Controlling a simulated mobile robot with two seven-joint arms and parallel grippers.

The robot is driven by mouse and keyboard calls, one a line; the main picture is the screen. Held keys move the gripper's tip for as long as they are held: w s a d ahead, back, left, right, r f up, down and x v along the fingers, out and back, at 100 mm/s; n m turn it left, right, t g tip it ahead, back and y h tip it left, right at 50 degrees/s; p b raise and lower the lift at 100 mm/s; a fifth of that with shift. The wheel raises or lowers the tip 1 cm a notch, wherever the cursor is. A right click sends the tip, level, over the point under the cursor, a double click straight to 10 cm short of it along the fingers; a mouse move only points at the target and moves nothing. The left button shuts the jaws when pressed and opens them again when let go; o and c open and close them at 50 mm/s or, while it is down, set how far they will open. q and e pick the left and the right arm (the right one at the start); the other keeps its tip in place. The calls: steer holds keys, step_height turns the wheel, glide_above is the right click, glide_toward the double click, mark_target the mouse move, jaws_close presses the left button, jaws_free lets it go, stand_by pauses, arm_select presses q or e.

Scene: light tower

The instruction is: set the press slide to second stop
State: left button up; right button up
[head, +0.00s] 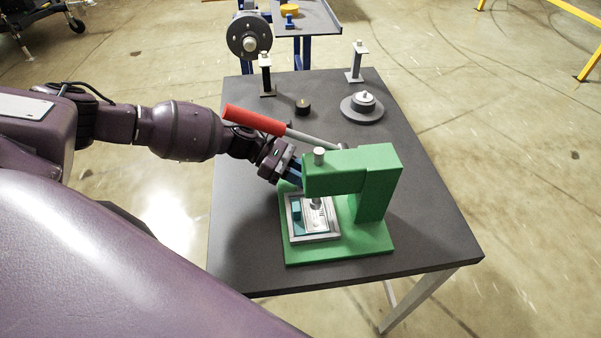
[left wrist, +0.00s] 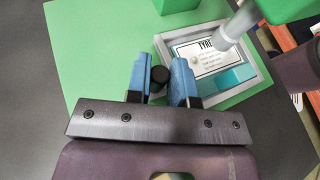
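The green press (head: 372,172) stands near the front of the dark table. A grey frame (head: 291,228) on its base holds a teal piece and a printed plate (head: 316,214), below the press's grey ram. The frame also shows in the left wrist view (left wrist: 262,72). My left gripper (head: 297,170) is at the press's left side, partly hidden in the head view. In the left wrist view its blue fingers (left wrist: 160,76) stand slightly apart with a round black knob (left wrist: 159,73) between them. I cannot tell whether they press on it. My right gripper is not in view.
A red-handled lever (head: 255,120) extends left behind my left gripper. Behind the press are a small black cylinder (head: 302,107), a round grey stepped part (head: 362,108) and two upright posts (head: 266,78) (head: 356,62). The table's right side is clear.

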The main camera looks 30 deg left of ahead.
mark_target(302, 193)
arm_select(q)
jaws_close()
steer(key=shift+s+d+p, duration=0.55)
steer(key=shift+s+d, duration=0.45)
steer(key=shift+s, duration=0.25)
steer(key=o, duration=0.5)
jaws_free()
steer(key=shift+s, duration=0.1)
steer(key=shift+a, duration=0.1)
